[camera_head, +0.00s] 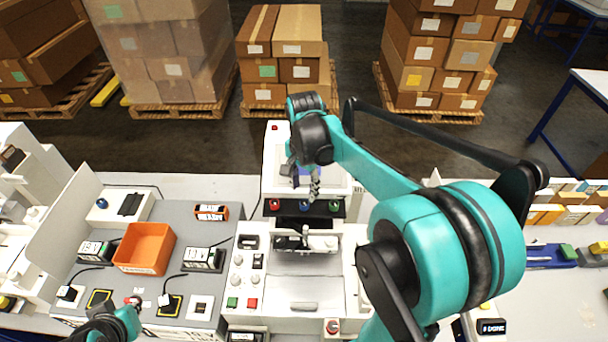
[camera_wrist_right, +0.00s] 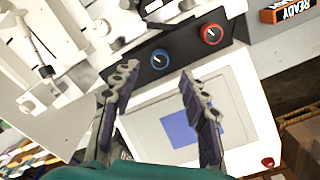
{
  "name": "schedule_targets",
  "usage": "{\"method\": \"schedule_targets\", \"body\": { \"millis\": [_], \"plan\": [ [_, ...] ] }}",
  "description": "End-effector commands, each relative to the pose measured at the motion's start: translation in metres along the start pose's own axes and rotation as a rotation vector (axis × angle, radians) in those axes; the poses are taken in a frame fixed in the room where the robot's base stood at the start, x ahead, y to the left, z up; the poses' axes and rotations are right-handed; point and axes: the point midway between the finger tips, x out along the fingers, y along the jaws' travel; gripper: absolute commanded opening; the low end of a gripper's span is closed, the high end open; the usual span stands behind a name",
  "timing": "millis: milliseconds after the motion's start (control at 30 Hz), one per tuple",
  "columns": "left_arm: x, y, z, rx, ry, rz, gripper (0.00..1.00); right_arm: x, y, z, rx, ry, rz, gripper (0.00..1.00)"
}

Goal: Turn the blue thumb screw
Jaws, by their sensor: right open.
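The blue thumb screw (camera_head: 304,206) sits in the middle of a dark strip on the plotter (camera_head: 312,282). A red knob (camera_head: 275,204) and a green knob (camera_head: 334,206) flank it. In the right wrist view the blue screw (camera_wrist_right: 160,59) lies just beyond and between the fingertips, not gripped. My right gripper (camera_head: 308,182) is open and empty, above and behind the strip; its fingers (camera_wrist_right: 158,75) are wide apart in the wrist view. Part of my left arm shows at the bottom left; its fingertips cannot be made out.
A white panel with a blue screen (camera_wrist_right: 190,128) lies under my right fingers. The red knob (camera_wrist_right: 211,34) is close beside the blue one. An orange bin (camera_head: 146,248) stands on a grey board at the left. Boxes on pallets stand beyond the table.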

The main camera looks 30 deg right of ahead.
Motion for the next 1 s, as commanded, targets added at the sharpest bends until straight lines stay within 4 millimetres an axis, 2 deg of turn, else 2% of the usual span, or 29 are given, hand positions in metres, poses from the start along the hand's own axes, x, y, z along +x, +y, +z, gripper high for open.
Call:
{"method": "schedule_targets", "body": {
  "millis": [100,333,1000],
  "plan": [
    [0.0,0.0,0.0,0.0,0.0,0.0,0.0,-0.025,0.0,0.0,0.0,0.0,0.0,0.44],
    [0.0,0.0,0.0,0.0,0.0,0.0,0.0,-0.054,0.0,0.0,0.0,0.0,0.0,0.44],
    [0.0,0.0,0.0,0.0,0.0,0.0,0.0,-0.058,0.0,0.0,0.0,0.0,0.0,0.44]
  ]
}}
